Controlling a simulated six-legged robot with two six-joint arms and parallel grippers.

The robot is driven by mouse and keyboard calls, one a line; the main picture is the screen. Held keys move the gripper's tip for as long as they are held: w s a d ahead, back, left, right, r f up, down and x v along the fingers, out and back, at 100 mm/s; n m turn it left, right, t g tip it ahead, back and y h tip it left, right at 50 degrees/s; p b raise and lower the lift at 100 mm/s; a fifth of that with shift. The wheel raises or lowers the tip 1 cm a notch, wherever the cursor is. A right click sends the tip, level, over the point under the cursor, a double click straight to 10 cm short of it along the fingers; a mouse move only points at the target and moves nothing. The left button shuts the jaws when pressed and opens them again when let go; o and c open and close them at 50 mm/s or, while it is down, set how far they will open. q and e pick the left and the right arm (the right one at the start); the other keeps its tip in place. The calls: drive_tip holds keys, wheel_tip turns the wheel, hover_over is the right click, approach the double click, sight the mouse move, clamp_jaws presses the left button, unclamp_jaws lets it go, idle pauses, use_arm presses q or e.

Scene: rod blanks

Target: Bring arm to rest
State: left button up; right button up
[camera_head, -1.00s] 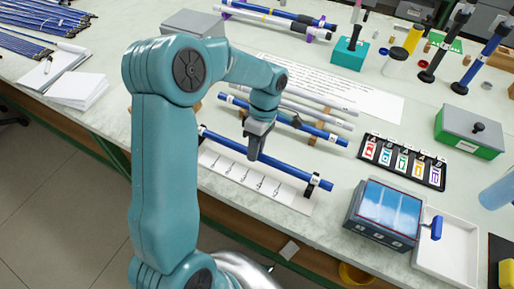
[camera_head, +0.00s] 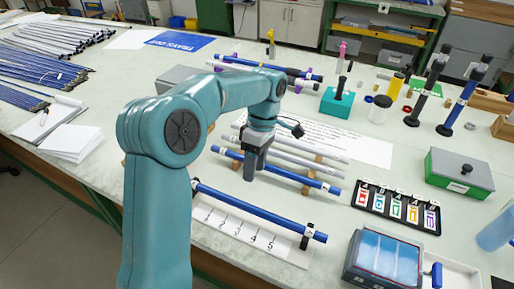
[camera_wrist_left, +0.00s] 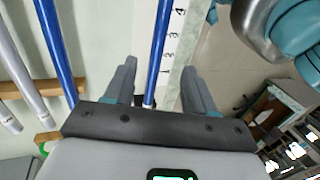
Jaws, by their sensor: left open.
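My left arm enters the head view from the left, with its left gripper (camera_head: 252,174) hanging above the bench. The gripper appears between the front blue rod (camera_head: 262,213) and the blue rod (camera_head: 290,174) on the wooden rack. In the left wrist view, the two fingers (camera_wrist_left: 160,78) are spread apart with nothing held. The front blue rod (camera_wrist_left: 161,35) shows beyond the gap between them, apart from the fingers. This rod lies in black holders on a white numbered strip (camera_head: 235,224). The right gripper is not in view.
White rods (camera_head: 285,155) lie on the rack behind. To the right are a marked black card tray (camera_head: 398,207), a blue-topped box (camera_head: 384,259) and a green-grey box (camera_head: 460,174). Upright dark rods (camera_head: 428,90) stand at the back right. Notepads (camera_head: 70,143) lie at left.

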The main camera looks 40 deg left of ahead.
use_arm(q)
drive_tip(key=v, duration=0.5)
